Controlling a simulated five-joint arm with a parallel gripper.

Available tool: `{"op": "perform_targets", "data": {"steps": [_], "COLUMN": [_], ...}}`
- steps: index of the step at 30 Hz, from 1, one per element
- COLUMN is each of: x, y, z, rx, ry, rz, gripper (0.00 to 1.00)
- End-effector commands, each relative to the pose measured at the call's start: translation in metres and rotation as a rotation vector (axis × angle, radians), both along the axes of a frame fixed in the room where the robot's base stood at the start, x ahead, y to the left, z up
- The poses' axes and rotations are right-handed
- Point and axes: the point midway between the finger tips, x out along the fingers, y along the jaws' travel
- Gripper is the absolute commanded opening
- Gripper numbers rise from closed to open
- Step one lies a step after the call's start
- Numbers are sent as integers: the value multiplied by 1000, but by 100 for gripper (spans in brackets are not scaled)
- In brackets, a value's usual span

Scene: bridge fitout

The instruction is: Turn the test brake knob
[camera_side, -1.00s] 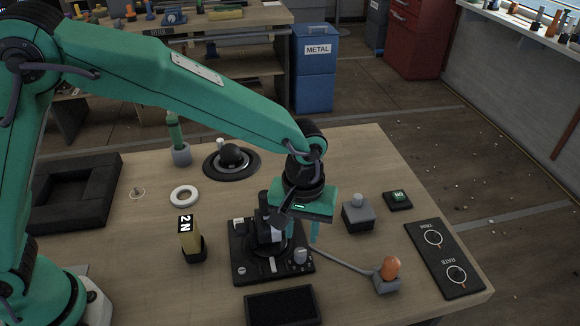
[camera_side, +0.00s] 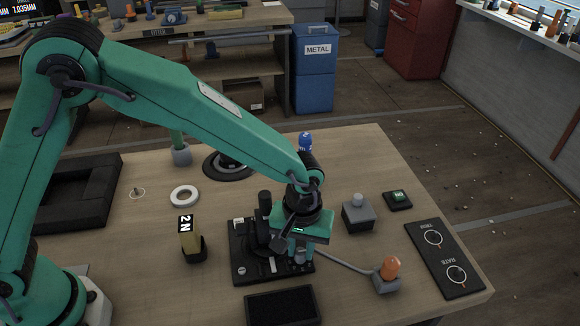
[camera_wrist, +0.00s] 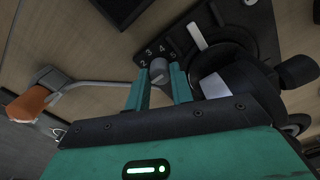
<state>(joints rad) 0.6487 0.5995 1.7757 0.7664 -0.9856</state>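A small grey knob (camera_wrist: 158,71) with a number scale beside it sits on the corner of a black lever unit (camera_side: 246,268). No label naming it as the test brake knob is readable. My gripper (camera_wrist: 159,75) points down over it. In the wrist view the two green fingers are apart, with the knob between or just beyond their tips; I cannot tell whether they touch it. In the side view my gripper (camera_side: 301,258) is low over the unit's right side and partly hides the knob (camera_side: 300,257).
The unit's upright black lever (camera_side: 264,215) stands close left of my gripper. An orange-topped grey piece (camera_side: 389,268) on a cable, a grey box (camera_side: 358,214) and a dial panel (camera_side: 445,258) lie to the right. A black tray (camera_side: 282,306) is in front.

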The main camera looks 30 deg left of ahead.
Motion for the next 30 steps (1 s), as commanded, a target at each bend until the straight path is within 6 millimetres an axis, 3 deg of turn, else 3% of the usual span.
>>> {"op": "perform_targets", "data": {"steps": [17,30], "x": [0,0], "y": [0,0], "z": [1,1], "rx": [0,0], "ry": [0,0], "rz": [-87,-421], "gripper": [0,0]}}
